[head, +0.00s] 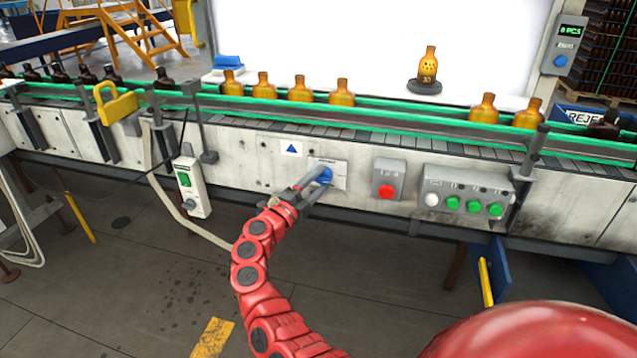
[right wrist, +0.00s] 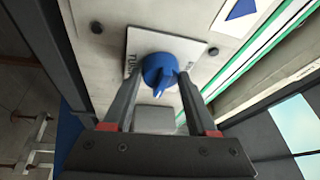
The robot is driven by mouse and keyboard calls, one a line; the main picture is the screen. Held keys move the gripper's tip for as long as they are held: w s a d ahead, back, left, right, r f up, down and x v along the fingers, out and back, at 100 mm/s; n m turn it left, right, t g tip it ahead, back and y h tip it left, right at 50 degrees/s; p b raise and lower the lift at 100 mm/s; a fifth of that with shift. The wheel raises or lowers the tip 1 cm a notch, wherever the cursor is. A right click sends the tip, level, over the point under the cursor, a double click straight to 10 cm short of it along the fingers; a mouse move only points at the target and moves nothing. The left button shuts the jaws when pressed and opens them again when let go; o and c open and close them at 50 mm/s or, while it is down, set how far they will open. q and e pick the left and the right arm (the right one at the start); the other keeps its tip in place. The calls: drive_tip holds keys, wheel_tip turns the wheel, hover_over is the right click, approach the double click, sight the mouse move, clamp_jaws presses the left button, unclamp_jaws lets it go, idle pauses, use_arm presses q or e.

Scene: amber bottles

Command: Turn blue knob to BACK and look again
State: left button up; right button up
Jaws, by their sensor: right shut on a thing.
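The blue knob (head: 325,175) sits on a pale plate on the conveyor's front panel. It also shows in the right wrist view (right wrist: 158,70), with lettering on the plate beside it, partly hidden. My right gripper (head: 312,187) reaches the knob from below and is shut on it, one finger on each side. In the right wrist view the fingers (right wrist: 155,95) flank the knob. A single amber bottle (head: 428,66) with dark marks stands on a dark round disc (head: 424,87) before a bright white panel. My left gripper is not in view.
Amber bottles (head: 342,92) stand in a row on the conveyor between green rails (head: 370,121). A red button (head: 386,191) and a box of white and green buttons (head: 465,204) are right of the knob. A switch box (head: 190,184) hangs at left.

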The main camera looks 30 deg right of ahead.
drive_tip(key=o, duration=1.4)
drive_tip(key=shift+c, duration=0.2)
drive_tip(key=v, duration=1.7)
drive_tip(key=shift+a, duration=0.2)
drive_tip(key=shift+f, duration=0.1)
